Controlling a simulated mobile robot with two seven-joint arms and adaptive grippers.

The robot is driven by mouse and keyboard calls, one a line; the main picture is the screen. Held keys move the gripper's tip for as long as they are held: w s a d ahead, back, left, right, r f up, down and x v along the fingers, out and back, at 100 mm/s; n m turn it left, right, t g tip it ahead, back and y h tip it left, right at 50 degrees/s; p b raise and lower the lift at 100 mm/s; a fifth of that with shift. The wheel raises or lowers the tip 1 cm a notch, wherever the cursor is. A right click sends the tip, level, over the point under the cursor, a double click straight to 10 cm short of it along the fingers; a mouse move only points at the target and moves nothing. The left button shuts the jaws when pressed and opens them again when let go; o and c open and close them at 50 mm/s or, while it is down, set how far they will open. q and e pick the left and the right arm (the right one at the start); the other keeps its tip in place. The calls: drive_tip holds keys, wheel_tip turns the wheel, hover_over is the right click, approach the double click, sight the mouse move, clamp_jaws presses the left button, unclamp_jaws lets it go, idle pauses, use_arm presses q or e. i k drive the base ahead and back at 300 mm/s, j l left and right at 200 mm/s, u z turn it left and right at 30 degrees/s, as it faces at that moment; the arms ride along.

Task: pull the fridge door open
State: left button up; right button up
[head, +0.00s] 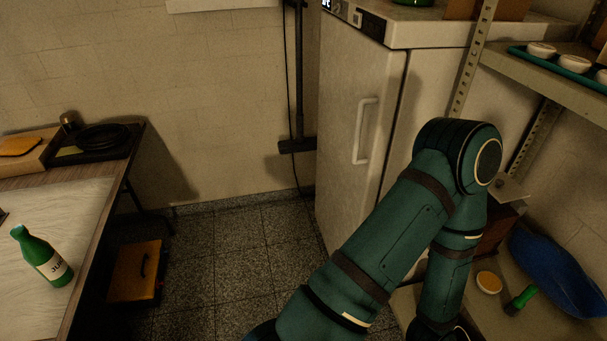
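The white fridge (335,130) stands at the back, right of the middle, with a control panel along its top edge. Its door looks shut against the body. The pale vertical handle (366,130) is on the door's right part, near the front corner. My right arm, green, reaches up in front of the fridge's lower right part and bends down at the elbow. The elbow is right of the handle and hides part of the fridge's side. The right gripper is out of view below the frame's bottom edge. My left arm and gripper are not in view.
A table at left holds a green bottle (42,258) and a black pan (103,136). A yellow case (136,270) lies below. At right, a metal shelf holds a tray of bowls (541,50); a blue bowl (558,270) lies lower. The speckled floor (235,250) before the fridge is clear.

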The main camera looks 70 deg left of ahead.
sight(362, 78)
drive_tip(key=u, duration=2)
drive_tip(key=i+l, duration=0.05)
